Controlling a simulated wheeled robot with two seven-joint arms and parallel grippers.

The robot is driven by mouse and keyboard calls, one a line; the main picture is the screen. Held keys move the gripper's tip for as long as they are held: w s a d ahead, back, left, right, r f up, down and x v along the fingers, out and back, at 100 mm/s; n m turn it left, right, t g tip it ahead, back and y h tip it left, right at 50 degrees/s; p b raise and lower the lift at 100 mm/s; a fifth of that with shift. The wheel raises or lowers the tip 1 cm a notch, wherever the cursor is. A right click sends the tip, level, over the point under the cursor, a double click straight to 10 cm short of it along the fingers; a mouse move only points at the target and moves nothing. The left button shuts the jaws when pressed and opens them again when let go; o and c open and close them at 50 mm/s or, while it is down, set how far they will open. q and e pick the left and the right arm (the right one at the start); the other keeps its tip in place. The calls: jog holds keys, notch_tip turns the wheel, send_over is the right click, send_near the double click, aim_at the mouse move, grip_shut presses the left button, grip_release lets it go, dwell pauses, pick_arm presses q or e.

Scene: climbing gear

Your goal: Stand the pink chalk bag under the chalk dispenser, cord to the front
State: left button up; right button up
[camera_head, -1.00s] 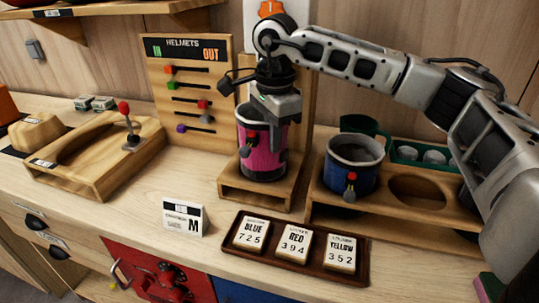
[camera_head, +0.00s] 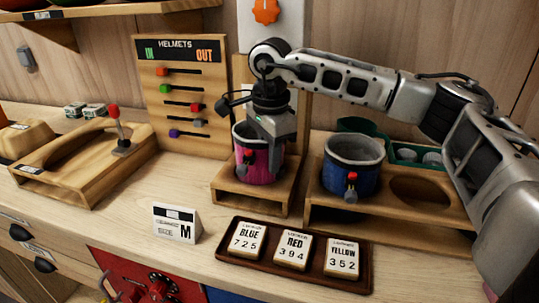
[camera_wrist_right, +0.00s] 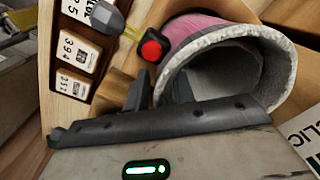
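The pink chalk bag (camera_head: 262,171) is upright over the low wooden base (camera_head: 240,197) of the dispenser stand. Its red cord toggle (camera_head: 248,155) faces the front. I cannot tell whether its bottom touches the base. My right gripper (camera_head: 268,146) reaches down onto the bag's rim and hides part of its front and top. In the right wrist view, the fingers (camera_wrist_right: 160,90) straddle the bag's pale fleecy rim (camera_wrist_right: 192,52), one inside and one outside, shut on the wall. The dispenser's orange knob (camera_head: 265,10) shows above; its outlet is hidden. My left gripper is out of view.
A blue chalk bag (camera_head: 352,165) stands in the wooden rack (camera_head: 415,212) to the right, close beside. A tray (camera_head: 227,254) with number tiles lies in front, near a size M card (camera_head: 176,222). The helmet slider board (camera_head: 181,100) stands behind left.

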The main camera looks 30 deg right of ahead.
notch_tip(320, 180, up, 12)
jog(key=shift+s+r, duration=0.15)
dwell(0.3)
dwell(0.5)
